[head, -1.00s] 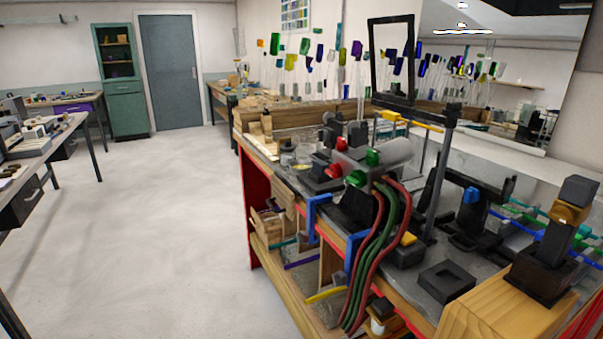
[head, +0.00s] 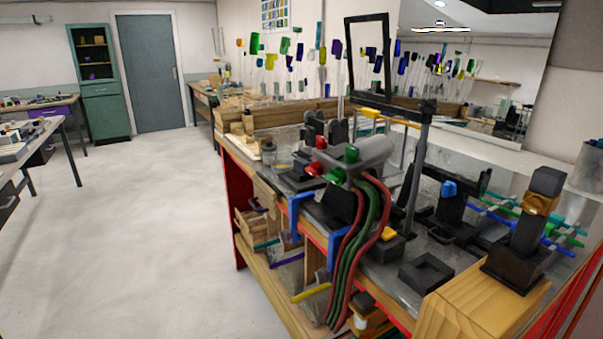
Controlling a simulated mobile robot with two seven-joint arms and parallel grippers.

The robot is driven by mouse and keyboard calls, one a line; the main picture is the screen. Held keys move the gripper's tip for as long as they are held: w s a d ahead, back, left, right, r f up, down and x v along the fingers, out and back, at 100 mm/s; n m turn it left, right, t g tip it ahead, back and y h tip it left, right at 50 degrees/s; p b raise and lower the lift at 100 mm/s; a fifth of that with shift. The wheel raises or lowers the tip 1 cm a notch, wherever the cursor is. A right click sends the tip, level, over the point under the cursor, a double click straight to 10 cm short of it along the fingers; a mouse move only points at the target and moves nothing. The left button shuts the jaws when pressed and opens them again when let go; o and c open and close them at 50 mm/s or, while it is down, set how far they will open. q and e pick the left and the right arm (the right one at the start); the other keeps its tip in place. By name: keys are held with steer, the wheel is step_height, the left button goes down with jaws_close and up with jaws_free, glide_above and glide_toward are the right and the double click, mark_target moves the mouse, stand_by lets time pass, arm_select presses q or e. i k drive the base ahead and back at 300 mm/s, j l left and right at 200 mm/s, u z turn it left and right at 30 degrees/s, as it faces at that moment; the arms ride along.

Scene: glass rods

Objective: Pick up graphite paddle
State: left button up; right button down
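I cannot pick out a graphite paddle for certain in the head view. The workbench (head: 285,225) on the right holds several dark tools, and any of the small ones could be it. A torch with a grey cylinder (head: 372,152), red and green knobs and red and green hoses (head: 352,255) stands at its front edge. A black square block with a recess (head: 428,272) lies on the bench top to the right of the hoses. Neither of my grippers shows in the head view.
A wooden block (head: 478,308) with a dark upright device (head: 520,240) stands at the near right. Blue clamps (head: 300,208) grip the bench edge. A tall black frame (head: 349,60) rises behind. Open pale floor (head: 140,230) lies to the left.

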mark_target(299, 173)
steer(key=i+j+z, duration=0.6)
steer(key=j+z, duration=0.5)
steer(key=j, duration=0.15)
steer(key=j+z, duration=0.25)
steer(key=j, duration=0.25)
steer(key=k+j+z, duration=0.15)
steer(key=j+z, duration=0.15)
steer(key=k+j+z, duration=0.4)
steer(key=j+z, duration=0.15)
steer(key=j, duration=0.15)
